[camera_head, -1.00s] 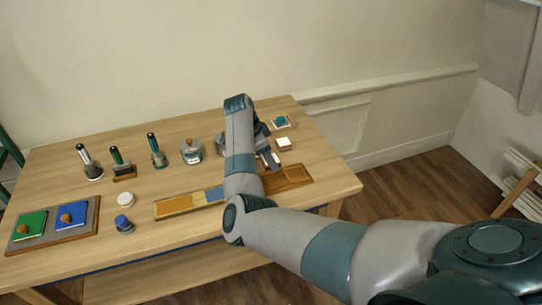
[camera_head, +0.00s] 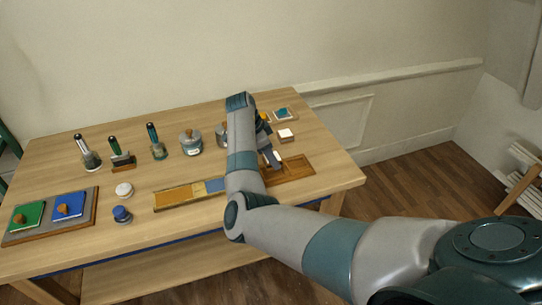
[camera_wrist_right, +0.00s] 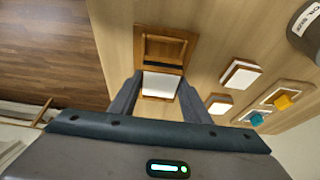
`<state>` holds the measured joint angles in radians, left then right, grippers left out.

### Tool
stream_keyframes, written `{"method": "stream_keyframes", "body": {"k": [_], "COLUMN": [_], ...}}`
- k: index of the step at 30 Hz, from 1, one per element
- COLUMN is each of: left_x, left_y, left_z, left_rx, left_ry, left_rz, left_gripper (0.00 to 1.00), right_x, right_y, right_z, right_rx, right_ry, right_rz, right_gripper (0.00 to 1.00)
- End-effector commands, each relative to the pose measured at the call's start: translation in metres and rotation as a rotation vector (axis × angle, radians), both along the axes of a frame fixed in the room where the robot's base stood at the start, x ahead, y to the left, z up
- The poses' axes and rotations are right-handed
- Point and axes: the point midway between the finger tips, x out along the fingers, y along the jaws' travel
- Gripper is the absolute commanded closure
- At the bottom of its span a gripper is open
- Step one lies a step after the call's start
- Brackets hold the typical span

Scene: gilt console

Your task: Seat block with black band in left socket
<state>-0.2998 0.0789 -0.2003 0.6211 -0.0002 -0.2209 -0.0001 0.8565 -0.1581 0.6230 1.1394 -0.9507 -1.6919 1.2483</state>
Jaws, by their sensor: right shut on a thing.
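My right gripper (camera_wrist_right: 160,92) is shut on a white-topped block (camera_wrist_right: 160,85), seen from above in the right wrist view. A dark strip shows along the block's far edge. The block is over or at the near part of a brown wooden tray (camera_wrist_right: 138,42). An empty recess in the tray shows beyond it; how deep the block sits is hidden. In the head view my right gripper (camera_head: 271,158) is at the left part of the tray (camera_head: 306,166), and my forearm hides some of it. My left gripper is out of view.
Two more white-topped blocks (camera_wrist_right: 240,74) (camera_wrist_right: 219,103) stand beside the tray. A pale holder has teal (camera_wrist_right: 257,119) and yellow (camera_wrist_right: 283,101) pieces. Several stamps and jars stand along the back. A grey board (camera_head: 88,213) with green and blue pads is at left.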

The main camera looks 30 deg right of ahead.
Motion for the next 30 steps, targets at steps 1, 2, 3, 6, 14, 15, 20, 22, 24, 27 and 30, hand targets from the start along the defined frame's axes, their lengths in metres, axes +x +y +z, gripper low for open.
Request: {"method": "stream_keyframes", "body": {"k": [1,2,3,6,14,15,20,22,24,27,30], "left_x": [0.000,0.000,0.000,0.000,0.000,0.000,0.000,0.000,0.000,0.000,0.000], "left_y": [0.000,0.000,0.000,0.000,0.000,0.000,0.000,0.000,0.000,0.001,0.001], "left_z": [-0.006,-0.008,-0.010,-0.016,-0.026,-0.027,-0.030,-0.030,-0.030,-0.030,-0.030], "left_rx": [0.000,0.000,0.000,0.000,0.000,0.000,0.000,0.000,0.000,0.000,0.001], "left_ry": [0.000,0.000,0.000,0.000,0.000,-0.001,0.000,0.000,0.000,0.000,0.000], "left_rz": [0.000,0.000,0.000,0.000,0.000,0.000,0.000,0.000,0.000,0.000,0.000], "left_gripper": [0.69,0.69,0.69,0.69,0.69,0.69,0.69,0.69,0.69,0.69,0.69], "right_x": [0.000,0.000,0.000,0.000,0.000,0.000,0.000,0.000,0.000,0.000,-0.001], "right_y": [0.000,0.000,0.000,0.000,0.000,0.000,0.000,0.000,0.000,0.000,0.000], "right_z": [-0.007,-0.009,-0.011,-0.018,-0.032,-0.034,-0.039,-0.041,-0.042,-0.042,-0.043], "right_rx": [0.000,0.000,0.000,0.000,0.000,0.000,0.000,0.000,0.000,0.000,0.002], "right_ry": [0.000,0.000,0.000,0.000,0.000,0.001,0.001,0.001,0.001,0.002,0.002], "right_rz": [0.000,0.000,0.000,0.000,0.000,0.000,-0.001,-0.001,-0.001,-0.001,-0.001], "right_gripper": [0.79,0.79,0.79,0.79,0.79,0.79,0.79,0.79,0.79,0.79,0.79]}}
